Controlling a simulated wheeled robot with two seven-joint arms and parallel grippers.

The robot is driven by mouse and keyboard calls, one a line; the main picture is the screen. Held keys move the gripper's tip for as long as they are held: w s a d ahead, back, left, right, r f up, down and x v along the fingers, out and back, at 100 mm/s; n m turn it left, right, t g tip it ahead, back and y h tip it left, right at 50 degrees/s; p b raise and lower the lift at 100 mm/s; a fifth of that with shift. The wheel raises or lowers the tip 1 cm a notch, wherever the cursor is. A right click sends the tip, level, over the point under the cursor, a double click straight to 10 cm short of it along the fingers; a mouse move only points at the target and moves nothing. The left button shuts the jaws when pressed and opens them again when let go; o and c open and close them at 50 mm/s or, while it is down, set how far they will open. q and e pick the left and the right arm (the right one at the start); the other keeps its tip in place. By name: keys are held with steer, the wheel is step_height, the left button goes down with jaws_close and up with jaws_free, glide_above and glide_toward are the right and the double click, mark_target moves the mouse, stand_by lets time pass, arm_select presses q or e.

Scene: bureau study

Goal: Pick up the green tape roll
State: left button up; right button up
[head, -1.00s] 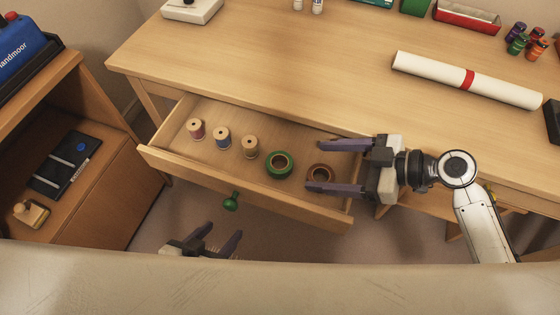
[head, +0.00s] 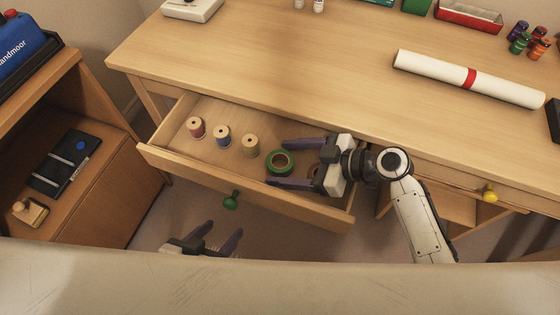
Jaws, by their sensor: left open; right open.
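The green tape roll (head: 280,163) lies in the open drawer (head: 180,157), right of the spools. My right gripper (head: 278,163) is open above the drawer and points left. Its two purple fingers reach to either side of the green roll, one behind it and one in front; I cannot tell whether they touch it or how high they are. A brown tape roll (head: 314,171) is mostly hidden behind my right gripper. My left gripper (head: 224,233) is open and empty, low in front of the drawer.
Three thread spools, red (head: 196,128), blue (head: 222,136) and tan (head: 250,146), stand in the drawer's left part. The drawer has a green knob (head: 231,200). A white paper roll (head: 468,78) lies on the desk (head: 300,60). A cabinet (head: 95,200) stands at left.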

steer(key=c, duration=1.1)
